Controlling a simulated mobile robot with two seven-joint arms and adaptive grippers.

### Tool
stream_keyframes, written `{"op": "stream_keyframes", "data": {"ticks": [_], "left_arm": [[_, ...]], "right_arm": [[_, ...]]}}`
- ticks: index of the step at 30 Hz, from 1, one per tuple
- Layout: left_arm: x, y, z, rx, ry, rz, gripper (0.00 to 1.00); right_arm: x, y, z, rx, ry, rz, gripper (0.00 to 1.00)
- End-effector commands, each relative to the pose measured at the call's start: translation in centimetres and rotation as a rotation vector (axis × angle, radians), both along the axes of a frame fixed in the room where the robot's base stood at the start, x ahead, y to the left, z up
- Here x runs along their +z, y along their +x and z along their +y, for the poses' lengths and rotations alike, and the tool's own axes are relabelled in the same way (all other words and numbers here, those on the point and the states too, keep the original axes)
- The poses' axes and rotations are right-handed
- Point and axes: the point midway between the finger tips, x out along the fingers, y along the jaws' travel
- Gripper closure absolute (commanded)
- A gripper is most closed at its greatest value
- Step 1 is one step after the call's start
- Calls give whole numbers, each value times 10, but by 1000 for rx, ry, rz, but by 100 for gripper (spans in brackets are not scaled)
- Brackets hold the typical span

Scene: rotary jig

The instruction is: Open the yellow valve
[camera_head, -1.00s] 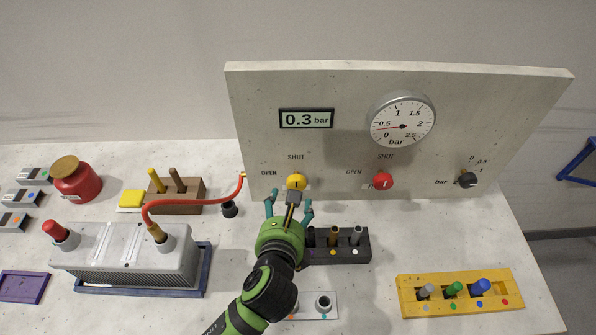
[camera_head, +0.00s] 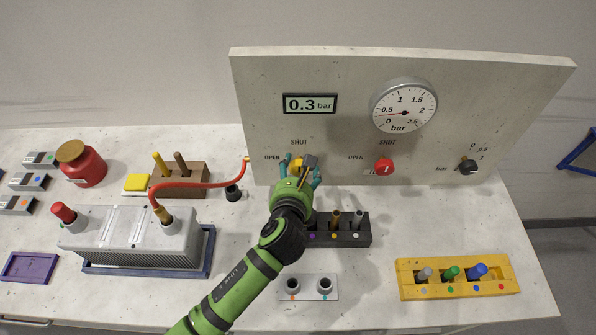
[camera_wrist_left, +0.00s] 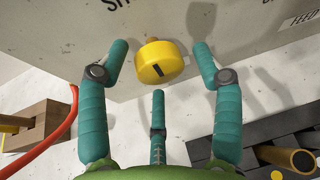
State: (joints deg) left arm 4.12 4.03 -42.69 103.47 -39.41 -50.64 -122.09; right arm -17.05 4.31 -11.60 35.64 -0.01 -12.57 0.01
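The yellow valve (camera_head: 296,165) is a round knob low on the upright grey panel, with SHUT lettered above it and OPEN to its left. My left gripper (camera_head: 303,161) is in front of the valve and partly hides it in the head view. In the left wrist view the yellow valve (camera_wrist_left: 162,62) shows a short dark mark on its face. There the teal fingers of my left gripper (camera_wrist_left: 159,58) are spread open, two beside the valve and one below. No finger clearly touches it. My right gripper is not in view.
A red valve (camera_head: 384,166) and a black knob (camera_head: 469,167) sit further right on the panel (camera_head: 440,160). A red hose (camera_head: 205,188) rises left of my gripper. A dark block with plugs (camera_head: 350,240) stands right of my arm.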

Motion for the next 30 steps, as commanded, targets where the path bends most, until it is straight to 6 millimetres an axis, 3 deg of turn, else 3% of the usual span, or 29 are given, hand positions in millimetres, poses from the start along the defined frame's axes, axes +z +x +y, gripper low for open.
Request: {"op": "stream_keyframes", "data": {"ticks": [1, 3, 17, 30], "left_arm": [[0, 0, 0, 0, 0, 0, 60], [0, 0, 0, 0, -1, 1, 87], [-3, -2, 0, -2, -56, 9, 87], [-10, -4, 2, 1, -401, 17, 88]], "right_arm": [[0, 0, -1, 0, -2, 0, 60], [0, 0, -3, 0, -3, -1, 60], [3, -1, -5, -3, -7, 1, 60], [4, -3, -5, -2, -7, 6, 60]]}}
